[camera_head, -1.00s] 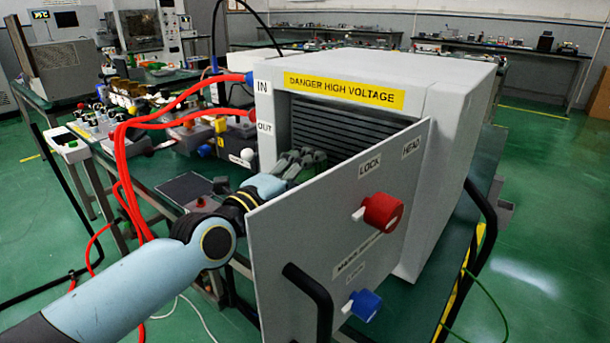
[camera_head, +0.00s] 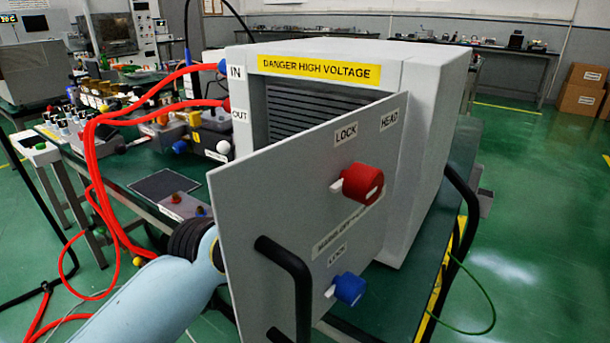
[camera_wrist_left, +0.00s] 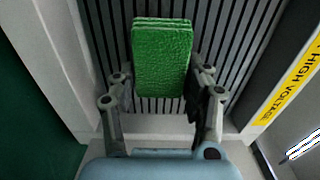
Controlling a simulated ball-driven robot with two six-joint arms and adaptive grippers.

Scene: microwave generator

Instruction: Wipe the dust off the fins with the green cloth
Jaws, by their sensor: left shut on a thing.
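The green cloth (camera_wrist_left: 162,62) is a folded textured pad, held between the fingers of my left gripper (camera_wrist_left: 163,88) in the left wrist view. The dark fins (camera_wrist_left: 115,22) lie behind the cloth in that view; I cannot tell whether the cloth touches them. In the head view the fins (camera_head: 310,112) show inside the grey cabinet, above the open door. My left gripper and the cloth are hidden behind the door there; only my left arm shows at the lower left. No dust can be made out. My right gripper is not in view.
The grey cabinet (camera_head: 436,120) has its door (camera_head: 280,200) standing open, with a red knob (camera_head: 362,182), a blue knob (camera_head: 349,289) and a black handle (camera_head: 300,290). Red cables (camera_head: 92,165) run at the left. The workbench (camera_head: 135,165) holds several devices.

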